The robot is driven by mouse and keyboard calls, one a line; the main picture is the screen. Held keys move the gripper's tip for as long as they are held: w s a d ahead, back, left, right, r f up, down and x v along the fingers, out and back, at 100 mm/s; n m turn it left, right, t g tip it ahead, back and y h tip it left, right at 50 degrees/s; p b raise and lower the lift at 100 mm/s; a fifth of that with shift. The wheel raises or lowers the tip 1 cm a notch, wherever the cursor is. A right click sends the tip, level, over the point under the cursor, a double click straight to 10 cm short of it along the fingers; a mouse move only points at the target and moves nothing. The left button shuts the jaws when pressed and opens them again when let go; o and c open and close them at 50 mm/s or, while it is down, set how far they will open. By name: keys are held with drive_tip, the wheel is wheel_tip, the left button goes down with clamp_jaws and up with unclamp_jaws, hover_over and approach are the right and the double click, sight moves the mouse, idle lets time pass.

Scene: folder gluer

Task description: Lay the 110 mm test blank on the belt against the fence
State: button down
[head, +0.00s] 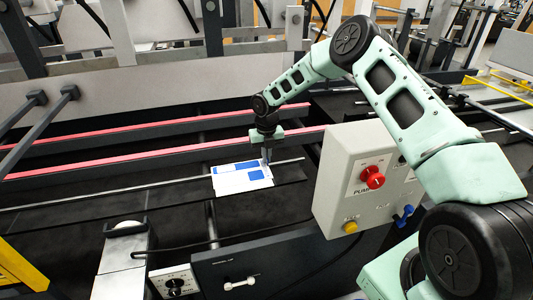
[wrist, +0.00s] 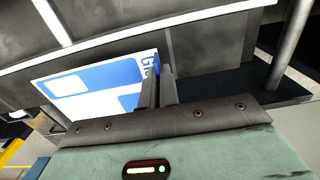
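The test blank (head: 240,178) is a white sheet with blue printed panels. In the head view it covers part of a thin grey rod, in front of the red-edged rails; I cannot tell if it touches the surface below. My gripper (head: 266,158) points down at its far right corner. In the wrist view the blank (wrist: 95,88) lies left of my gripper fingers (wrist: 160,92), its right edge running in between them. The fingers are close together and appear shut on that edge. I cannot clearly tell which bar is the fence.
A grey control box (head: 365,180) with a red knob stands just right of the blank. Red-edged rails (head: 150,158) run behind it. A metal bracket (head: 125,255) and a dark panel with a white handle (head: 240,283) are in front. The dark surface left of the blank looks clear.

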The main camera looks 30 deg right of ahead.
sight(266, 165)
drive_tip(key=shift+f+b, duration=1.5)
drive_tip(key=shift+f, duration=1.25)
drive_tip(key=shift+w+d+b, duration=0.1)
drive_tip(key=shift+w+b, duration=0.25)
drive_tip(key=shift+w, duration=0.15)
drive_tip(key=c, duration=1.6)
unclamp_jaws()
wheel_tip(266, 165, up, 17)
drive_tip(key=b, duration=0.4)
drive_tip(key=shift+r, duration=0.2)
